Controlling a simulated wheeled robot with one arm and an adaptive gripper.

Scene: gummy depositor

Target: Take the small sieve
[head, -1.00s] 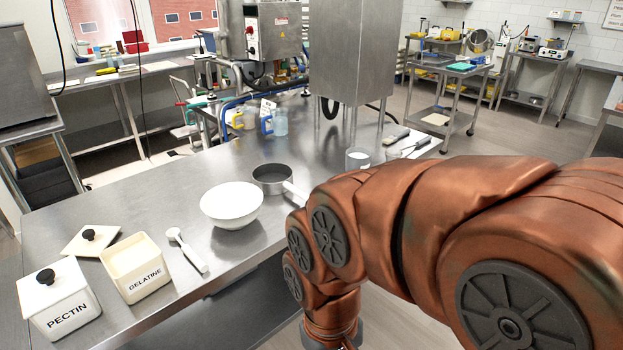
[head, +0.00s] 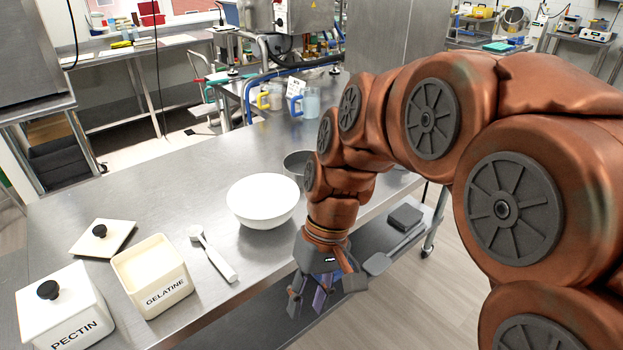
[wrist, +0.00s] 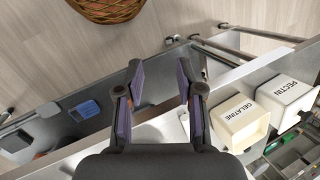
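No sieve is clearly recognisable in these frames. A round grey metal pan-like vessel (head: 297,162) stands on the steel table behind the white bowl (head: 262,201). My arm hides much of it, and I cannot tell whether it is the sieve. My gripper (head: 320,302) points down past the table's front edge, right of the white bowl and apart from it. In the wrist view my gripper (wrist: 159,78) is open, with its purple-padded fingers apart and nothing held between them.
A white scoop (head: 212,253), an open gelatine box (head: 152,277), a loose lid (head: 92,240) and a lidded pectin box (head: 62,306) stand on the left of the steel table (head: 175,180). A lower shelf (head: 425,232) runs below. A woven basket (wrist: 107,8) sits on the floor.

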